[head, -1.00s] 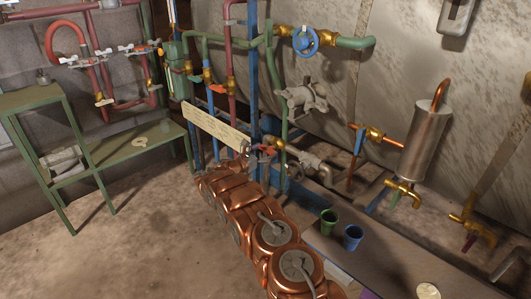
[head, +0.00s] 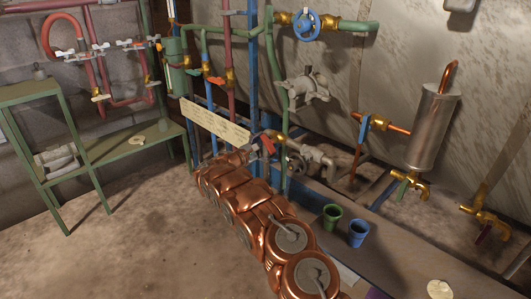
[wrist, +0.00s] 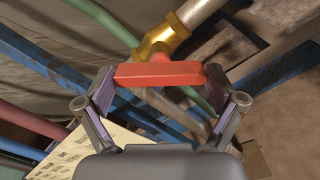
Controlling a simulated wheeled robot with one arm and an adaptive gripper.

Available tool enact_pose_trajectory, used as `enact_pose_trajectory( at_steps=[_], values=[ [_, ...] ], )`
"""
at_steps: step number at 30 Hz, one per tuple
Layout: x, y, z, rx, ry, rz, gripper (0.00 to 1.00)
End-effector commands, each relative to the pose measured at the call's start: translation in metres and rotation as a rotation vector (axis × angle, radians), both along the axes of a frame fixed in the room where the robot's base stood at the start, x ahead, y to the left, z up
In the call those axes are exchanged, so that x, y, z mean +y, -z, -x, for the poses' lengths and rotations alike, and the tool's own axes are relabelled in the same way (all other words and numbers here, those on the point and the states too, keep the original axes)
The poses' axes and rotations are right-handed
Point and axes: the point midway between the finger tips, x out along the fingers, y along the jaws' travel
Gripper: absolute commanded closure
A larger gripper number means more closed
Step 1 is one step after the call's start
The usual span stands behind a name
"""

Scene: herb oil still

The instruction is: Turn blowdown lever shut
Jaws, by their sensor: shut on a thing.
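The red lever (wrist: 160,75) lies crosswise between the two fingers of my gripper (wrist: 161,92) in the wrist view, one finger at each end. My gripper is shut on it. The lever sits at a brass valve body (wrist: 160,38) on a pale metal pipe (wrist: 197,12). In the head view the red lever (head: 267,144) shows small beside my gripper (head: 258,145), near the foot of the green pipe. My arm partly hides the gripper there, and I cannot tell the lever's exact angle to the pipe.
A pale label board (head: 215,123) hangs just left of my gripper. Blue posts and green pipes (head: 272,85) stand close behind. A green cup (head: 332,217) and a blue cup (head: 358,233) stand right of my arm. The floor (head: 120,240) at left is clear.

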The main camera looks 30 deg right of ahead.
Motion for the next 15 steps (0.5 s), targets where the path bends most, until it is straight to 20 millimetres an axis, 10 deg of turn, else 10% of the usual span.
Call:
enact_pose_trajectory(
  at_steps=[15],
  values=[
    [-0.0003, 0.0053, 0.0003, -0.478, 0.001, -0.109, 0.41]
  ],
)
